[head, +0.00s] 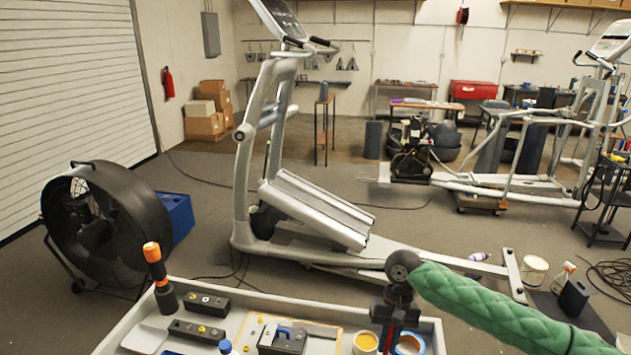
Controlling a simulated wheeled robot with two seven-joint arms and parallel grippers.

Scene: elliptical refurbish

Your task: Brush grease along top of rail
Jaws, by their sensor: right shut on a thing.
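A silver elliptical machine (248,170) stands on the grey floor in the middle. Its two broad sloping rails (318,208) lie side by side, with nothing on top of them. My right gripper (394,325) hangs over the right part of the cart at the bottom, at the end of a green-sleeved arm. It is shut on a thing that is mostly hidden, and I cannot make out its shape. An open pot of yellow grease (366,342) stands just left of this gripper. My left gripper is not in view.
The cart (258,296) holds black blocks (208,304), an upright orange-handled tool (155,265) and a blue tape roll (409,344). A large black fan (105,222) stands left. A white bucket (534,270) stands right. Bare floor lies between the cart and the elliptical.

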